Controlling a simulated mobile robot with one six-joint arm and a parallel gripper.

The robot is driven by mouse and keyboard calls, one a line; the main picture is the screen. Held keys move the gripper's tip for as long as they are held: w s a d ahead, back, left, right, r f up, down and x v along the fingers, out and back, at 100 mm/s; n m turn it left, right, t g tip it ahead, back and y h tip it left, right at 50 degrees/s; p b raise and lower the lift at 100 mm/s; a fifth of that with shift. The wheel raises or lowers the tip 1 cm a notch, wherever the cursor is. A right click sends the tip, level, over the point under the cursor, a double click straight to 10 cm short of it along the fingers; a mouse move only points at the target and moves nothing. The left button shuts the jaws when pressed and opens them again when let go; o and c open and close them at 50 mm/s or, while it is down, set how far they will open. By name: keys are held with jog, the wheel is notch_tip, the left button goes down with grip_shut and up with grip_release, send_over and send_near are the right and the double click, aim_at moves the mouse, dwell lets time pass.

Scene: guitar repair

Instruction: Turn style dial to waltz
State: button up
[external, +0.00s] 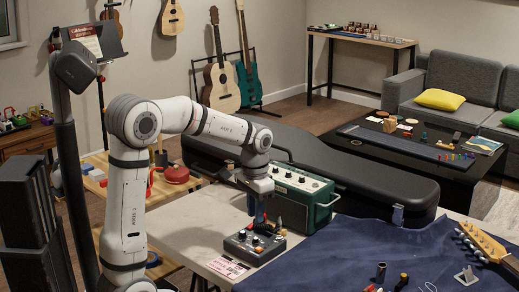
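A small dark grey box with several knobs and buttons (255,245) lies on the light workbench near the picture's middle. Some knobs on its top are red or white. Which of them is the style dial, and any waltz marking, is too small to read. My gripper (261,218) points down from the arm's end, just above the box's top and close to its knobs. The fingers are small and dark here. Whether they touch or close around a knob cannot be told.
A green amplifier (302,196) stands right behind the box, close to my gripper. A black guitar case (345,178) lies behind it. A pink printed card (227,267) lies in front of the box. A dark blue cloth (350,250) with small tools covers the bench's right side.

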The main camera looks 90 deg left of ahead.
aim_at(256, 238)
notch_tip(256, 238, down, 7)
jog(key=shift+f+b, duration=0.2)
jog(key=shift+b, duration=0.6)
jog(key=shift+c, duration=0.2)
grip_shut()
